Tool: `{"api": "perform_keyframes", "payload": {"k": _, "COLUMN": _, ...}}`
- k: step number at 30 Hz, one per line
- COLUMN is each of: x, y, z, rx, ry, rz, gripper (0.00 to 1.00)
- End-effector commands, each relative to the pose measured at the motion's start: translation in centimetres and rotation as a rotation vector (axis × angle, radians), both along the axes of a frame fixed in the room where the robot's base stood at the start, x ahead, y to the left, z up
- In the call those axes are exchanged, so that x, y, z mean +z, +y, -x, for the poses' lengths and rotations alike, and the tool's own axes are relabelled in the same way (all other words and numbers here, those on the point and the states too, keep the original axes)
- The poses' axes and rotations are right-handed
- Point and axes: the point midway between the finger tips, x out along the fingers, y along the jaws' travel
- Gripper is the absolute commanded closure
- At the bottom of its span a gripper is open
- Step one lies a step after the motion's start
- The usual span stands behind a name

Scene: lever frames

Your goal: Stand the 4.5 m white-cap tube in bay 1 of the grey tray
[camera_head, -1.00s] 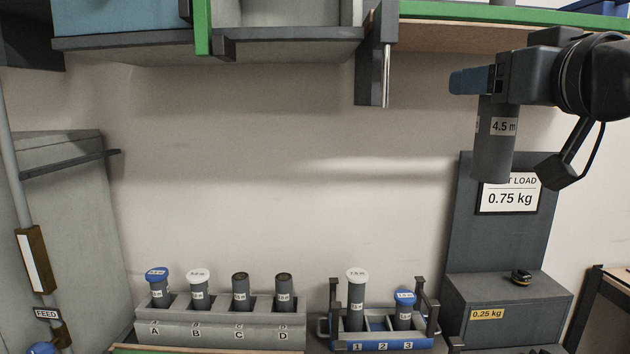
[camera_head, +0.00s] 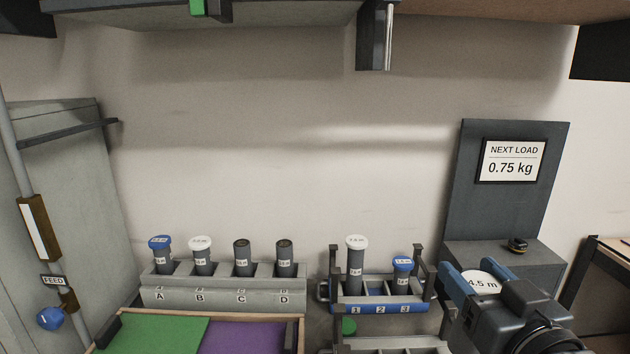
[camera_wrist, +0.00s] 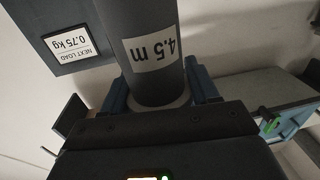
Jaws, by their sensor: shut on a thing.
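My gripper (camera_head: 482,298) is shut on the 4.5 m tube at the lower right of the head view. Its white cap (camera_head: 481,283) faces the camera between the blue jaws; its body is hidden there. In the wrist view the dark tube (camera_wrist: 144,25) shows its "4.5 m" label upside down. A tray with a blue front (camera_head: 380,309), marked 1, 2, 3, stands to the left of my gripper. A white-cap tube (camera_head: 355,270) is in its bay 1 and a blue-cap tube (camera_head: 402,278) in bay 3; bay 2 looks empty. A grey edge (camera_head: 392,343) below is cut off; I cannot tell whether it is the grey tray.
A grey rack (camera_head: 222,297) marked A to D holds a tube in each slot. Green (camera_head: 150,335) and purple (camera_head: 240,338) panels lie in front. A "NEXT LOAD 0.75 kg" sign (camera_head: 512,161) stands on a dark panel behind my gripper. A shelf overhangs above.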

Motion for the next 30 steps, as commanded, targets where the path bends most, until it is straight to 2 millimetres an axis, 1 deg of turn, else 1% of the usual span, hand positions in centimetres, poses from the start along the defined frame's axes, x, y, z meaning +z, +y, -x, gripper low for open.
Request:
{"api": "perform_keyframes", "payload": {"k": 1, "x": -2.6, "y": 0.1, "z": 0.5, "rx": -0.004, "ry": 0.012, "rz": -0.006, "gripper": 1.00}}
{"api": "perform_keyframes", "payload": {"k": 2, "x": -3.9, "y": 0.1, "z": 0.7, "rx": -0.009, "ry": 0.013, "rz": -0.005, "gripper": 1.00}}
{"api": "perform_keyframes", "payload": {"k": 3, "x": -5.9, "y": 0.2, "z": 1.0, "rx": -0.013, "ry": 0.014, "rz": -0.006, "gripper": 1.00}}
{"api": "perform_keyframes", "payload": {"k": 5, "x": -8.8, "y": 0.2, "z": 1.6, "rx": -0.020, "ry": 0.014, "rz": -0.005, "gripper": 1.00}}
{"api": "perform_keyframes", "payload": {"k": 6, "x": -10.8, "y": 0.3, "z": 1.9, "rx": -0.024, "ry": 0.013, "rz": -0.004, "gripper": 1.00}}
{"api": "perform_keyframes", "payload": {"k": 7, "x": -12.3, "y": 0.3, "z": 2.2, "rx": -0.028, "ry": 0.014, "rz": -0.004, "gripper": 1.00}}
{"api": "perform_keyframes", "payload": {"k": 9, "x": -14.7, "y": 0.3, "z": 2.5, "rx": -0.035, "ry": 0.009, "rz": -0.001, "gripper": 1.00}}
{"api": "perform_keyframes", "payload": {"k": 13, "x": -18.2, "y": 0.2, "z": 3.1, "rx": -0.046, "ry": 0.005, "rz": 0.000, "gripper": 1.00}}
{"api": "perform_keyframes", "payload": {"k": 26, "x": -26.6, "y": 0.0, "z": 4.5, "rx": -0.073, "ry": 0.002, "rz": 0.002, "gripper": 1.00}}
{"api": "perform_keyframes", "payload": {"k": 30, "x": -29.5, "y": 0.0, "z": 5.0, "rx": -0.082, "ry": 0.002, "rz": 0.002, "gripper": 1.00}}
